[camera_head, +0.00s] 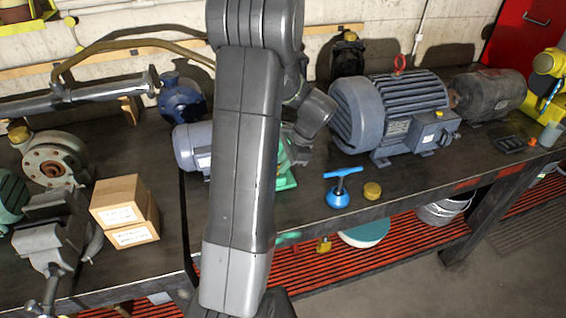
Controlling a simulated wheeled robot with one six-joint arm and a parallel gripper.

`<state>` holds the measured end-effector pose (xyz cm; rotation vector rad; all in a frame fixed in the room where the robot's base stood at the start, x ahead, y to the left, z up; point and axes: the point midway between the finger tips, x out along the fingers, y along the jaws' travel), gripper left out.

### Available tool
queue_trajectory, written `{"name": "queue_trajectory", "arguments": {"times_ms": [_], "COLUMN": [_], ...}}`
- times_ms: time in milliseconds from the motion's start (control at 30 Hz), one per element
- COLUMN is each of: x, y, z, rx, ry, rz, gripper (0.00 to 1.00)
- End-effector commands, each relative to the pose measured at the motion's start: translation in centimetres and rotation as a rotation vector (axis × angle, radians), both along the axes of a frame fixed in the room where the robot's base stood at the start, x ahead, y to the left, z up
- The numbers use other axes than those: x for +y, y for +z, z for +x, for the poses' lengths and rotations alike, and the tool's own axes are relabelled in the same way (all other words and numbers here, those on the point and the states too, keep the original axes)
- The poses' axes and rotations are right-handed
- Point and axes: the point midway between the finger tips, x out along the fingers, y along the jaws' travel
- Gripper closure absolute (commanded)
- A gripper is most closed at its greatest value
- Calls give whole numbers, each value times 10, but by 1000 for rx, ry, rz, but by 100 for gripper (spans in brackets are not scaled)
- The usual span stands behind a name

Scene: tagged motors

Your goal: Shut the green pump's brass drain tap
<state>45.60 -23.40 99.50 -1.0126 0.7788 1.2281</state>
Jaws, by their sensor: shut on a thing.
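A green body (286,172), which looks like the green pump, stands on the workbench just behind my arm. Only a strip of it shows to the right of my upright arm link; the rest is hidden. I cannot make out its brass drain tap. My arm rises through the middle of the view, bends over at the top and comes down with its wrist at the green body. My gripper's jaws are hidden behind my own arm, so I cannot see what they touch.
Cardboard boxes (125,211) and a vise (50,235) stand left. The front edge near the blue tool is fairly clear.

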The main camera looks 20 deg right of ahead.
Motion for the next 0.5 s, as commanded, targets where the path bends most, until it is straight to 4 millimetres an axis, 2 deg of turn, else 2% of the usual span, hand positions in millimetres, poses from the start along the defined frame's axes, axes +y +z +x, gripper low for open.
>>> {"name": "queue_trajectory", "arguments": {"times_ms": [333, 367, 400, 433, 500], "x": [-1, -1, 0, 0, 0], "y": [1, 1, 1, 1, 1], "z": [0, 0, 0, 0, 0], "rx": [-3, -3, -3, -3, -2], "ry": [-43, -43, -43, -43, -42], "rz": [-2, -2, -2, -2, -2], "gripper": [100, 83, 75, 69, 66]}}
